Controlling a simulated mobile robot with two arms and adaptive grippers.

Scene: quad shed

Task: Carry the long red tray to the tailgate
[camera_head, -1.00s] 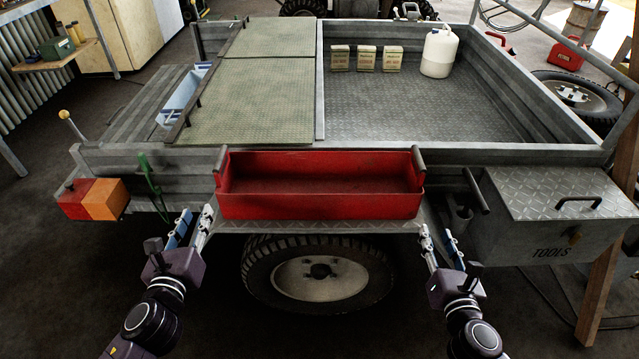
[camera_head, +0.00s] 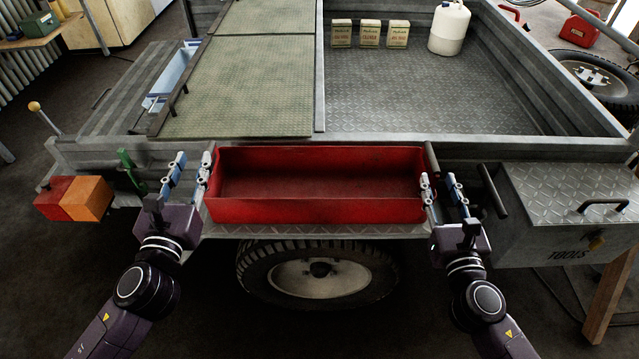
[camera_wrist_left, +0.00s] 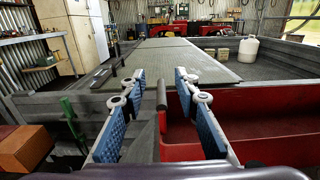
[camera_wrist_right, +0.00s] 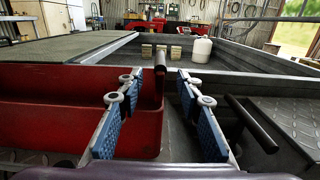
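The long red tray (camera_head: 318,211) is empty and sits on a grey ledge (camera_head: 320,230) at the trailer's near side, with a dark bar handle at each end. My left gripper (camera_head: 188,172) is open at the tray's left end. In the left wrist view the left handle (camera_wrist_left: 161,95) stands between its spread fingers. My right gripper (camera_head: 444,190) is open at the right end. In the right wrist view the right handle (camera_wrist_right: 160,58) appears between its fingers, slightly beyond them. I cannot tell which panel is the tailgate.
A grey tool box (camera_head: 565,215) marked TOOLS stands right of my right gripper. An orange-red lamp (camera_head: 75,199) and green lever (camera_head: 130,168) are at left. The trailer bed (camera_head: 430,105) holds three small boxes (camera_head: 369,34) and a white jug (camera_head: 449,28); its middle is clear.

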